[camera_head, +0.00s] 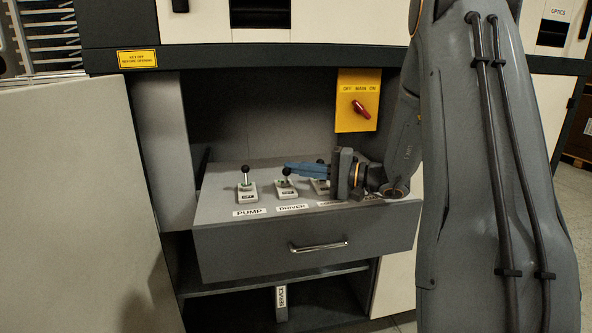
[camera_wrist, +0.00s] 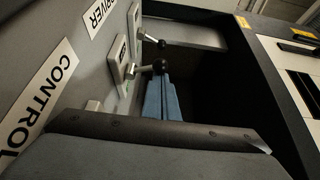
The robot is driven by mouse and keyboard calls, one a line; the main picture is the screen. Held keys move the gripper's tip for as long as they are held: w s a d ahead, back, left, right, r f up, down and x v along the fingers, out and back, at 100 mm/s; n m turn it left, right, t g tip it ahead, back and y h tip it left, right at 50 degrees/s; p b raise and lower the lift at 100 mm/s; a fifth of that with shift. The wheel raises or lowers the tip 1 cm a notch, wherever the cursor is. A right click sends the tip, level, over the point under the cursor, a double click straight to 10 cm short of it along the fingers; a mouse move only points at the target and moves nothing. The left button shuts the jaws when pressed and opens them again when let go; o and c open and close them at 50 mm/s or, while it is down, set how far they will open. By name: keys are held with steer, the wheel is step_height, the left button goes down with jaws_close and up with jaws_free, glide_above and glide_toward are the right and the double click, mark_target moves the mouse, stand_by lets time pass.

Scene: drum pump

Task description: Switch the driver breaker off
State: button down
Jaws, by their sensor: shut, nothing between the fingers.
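The driver breaker (camera_head: 285,188) is a small lever switch on a pale plate, behind the DRIVER label (camera_head: 292,207) on top of the pulled-out drawer. In the wrist view the driver lever's black knob (camera_wrist: 158,67) shows just past my fingertips. My gripper (camera_head: 291,169) has blue fingers, shut and empty, pointing left with their tips at the driver knob. The fingers also show in the wrist view (camera_wrist: 163,92). I cannot tell whether they touch the knob. In the head view the fingers partly hide that lever. Its plate marking is too small to read surely.
The pump lever (camera_head: 245,178) stands upright to the left. Another lever switch (camera_head: 320,184) is just right, under my fingers. A yellow main switch (camera_head: 358,101) with a red handle is on the back wall. An open cabinet door (camera_head: 85,190) stands at left.

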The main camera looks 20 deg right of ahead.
stand_by(0.3)
steer(key=shift+b+v, duration=0.45)
steer(key=shift+v, duration=3.45)
steer(key=shift+s, duration=0.1)
